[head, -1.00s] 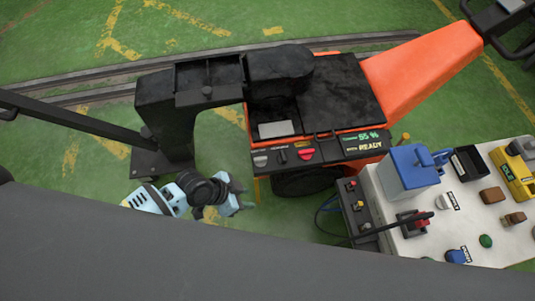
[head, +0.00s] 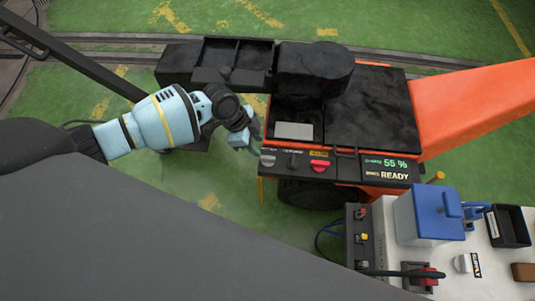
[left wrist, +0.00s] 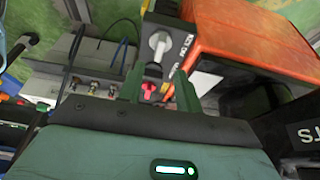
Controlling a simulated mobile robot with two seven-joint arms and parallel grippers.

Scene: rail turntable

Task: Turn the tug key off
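The orange tug's black front panel (head: 340,170) carries a light grey key knob (head: 267,159) at its left end. In the left wrist view the grey key (left wrist: 158,42) stands just beyond the fingertips, with "KEY" and "ON" lettering beside it. My left gripper (head: 252,146) is at the panel's left end, close to the key. In the left wrist view its two green fingers (left wrist: 159,75) are apart with nothing between them; contact with the key is not visible. The panel display (head: 388,169) reads 55 % and READY. My right gripper is not in view.
A black lever (head: 294,160) and a red knob (head: 320,165) sit right of the key. A white table (head: 400,262) with a blue box (head: 428,215) and a switch box (head: 359,235) stands close at lower right. Green floor lies left of the tug.

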